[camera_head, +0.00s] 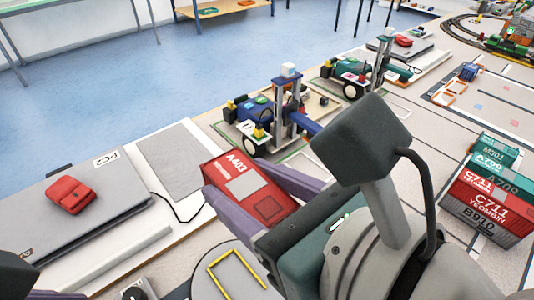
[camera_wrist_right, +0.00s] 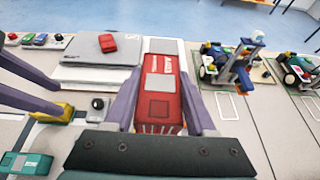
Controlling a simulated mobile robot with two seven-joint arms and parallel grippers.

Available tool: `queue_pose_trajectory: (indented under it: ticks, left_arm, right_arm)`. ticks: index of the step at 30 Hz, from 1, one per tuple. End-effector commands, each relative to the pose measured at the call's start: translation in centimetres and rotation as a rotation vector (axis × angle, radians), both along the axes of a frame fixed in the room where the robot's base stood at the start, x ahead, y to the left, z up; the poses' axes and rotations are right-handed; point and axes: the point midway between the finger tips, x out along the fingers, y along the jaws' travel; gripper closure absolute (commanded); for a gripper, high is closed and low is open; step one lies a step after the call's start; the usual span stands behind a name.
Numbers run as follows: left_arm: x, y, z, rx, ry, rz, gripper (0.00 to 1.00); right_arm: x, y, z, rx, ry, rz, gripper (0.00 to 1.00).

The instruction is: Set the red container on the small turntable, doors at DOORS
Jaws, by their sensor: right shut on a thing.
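The red container (camera_head: 246,190), marked A403, is held in my right gripper (camera_head: 245,195), with a purple finger along each side. In the right wrist view the container (camera_wrist_right: 160,95) lies lengthwise between the fingers. A grey round plate (camera_head: 205,275) with a yellow U-shaped outline, apparently the small turntable, lies below and nearer than the container, partly hidden by my right arm. I cannot read a DOORS mark. My left gripper (camera_wrist_right: 58,98) shows at the left of the right wrist view, its fingers apart, near a yellow block (camera_wrist_right: 50,115).
A closed grey laptop (camera_head: 95,215) with a red pouch (camera_head: 69,194) lies left. A blue crane model (camera_head: 265,110) stands beyond the container. Stacked containers (camera_head: 487,205) stand at the right. A black knob (camera_head: 134,293) sits left of the round plate.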

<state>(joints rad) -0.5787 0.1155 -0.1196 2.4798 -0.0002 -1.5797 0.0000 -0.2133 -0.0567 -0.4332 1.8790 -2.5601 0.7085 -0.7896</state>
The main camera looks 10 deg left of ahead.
Motion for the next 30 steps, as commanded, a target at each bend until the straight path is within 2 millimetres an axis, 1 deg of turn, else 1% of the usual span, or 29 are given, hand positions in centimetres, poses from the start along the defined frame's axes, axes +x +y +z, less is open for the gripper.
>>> queue_pose_trajectory:
  ticks: [1, 3, 5, 7, 8, 15, 18, 21, 24, 28, 30]
  left_arm:
    - [0.0, 0.0, -0.4, 0.001, -0.001, -0.001, 0.50]
    - [0.0, 0.1, -0.5, 0.003, -0.001, -0.002, 0.50]
    - [0.0, 0.1, -0.8, 0.004, -0.002, -0.003, 0.50]
    - [0.0, 0.2, -1.5, 0.006, -0.002, -0.004, 0.50]
    - [0.0, 0.2, -1.8, 0.006, -0.002, -0.004, 0.50]
    - [0.0, 0.2, -5.9, 0.008, -0.001, -0.006, 0.50]
    - [0.0, 0.2, -7.6, 0.008, -0.001, -0.006, 0.50]
    - [0.0, 0.2, -8.8, 0.008, 0.000, -0.006, 0.50]
    - [0.0, 0.2, -9.5, 0.008, 0.000, -0.006, 0.50]
    - [0.0, 0.2, -9.8, 0.006, 0.000, -0.004, 0.50]
    - [0.0, 0.1, -10.5, 0.005, 0.000, -0.004, 0.50]
  right_arm:
    - [-0.3, 1.0, -0.2, 0.004, 0.000, 0.010, 1.00]
    - [-0.6, 2.0, -0.4, 0.002, 0.001, 0.021, 1.00]
    - [-0.7, 2.4, -0.9, 0.000, 0.001, 0.026, 1.00]
    - [-0.8, 2.7, -2.2, -0.001, 0.002, 0.029, 1.00]
    - [-0.8, 2.7, -2.9, -0.001, 0.004, 0.029, 1.00]
    - [-0.8, 2.5, -10.4, -0.004, 0.004, 0.028, 1.00]
    - [-0.8, 2.6, -13.1, -0.003, 0.002, 0.028, 1.00]
    - [-0.8, 2.5, -15.1, -0.003, 0.001, 0.027, 1.00]
    - [-0.8, 2.6, -16.0, 0.000, 0.001, 0.028, 1.00]
    - [-0.8, 2.6, -16.5, 0.001, 0.001, 0.027, 1.00]
    - [-0.8, 2.6, -17.5, 0.000, 0.001, 0.028, 1.00]
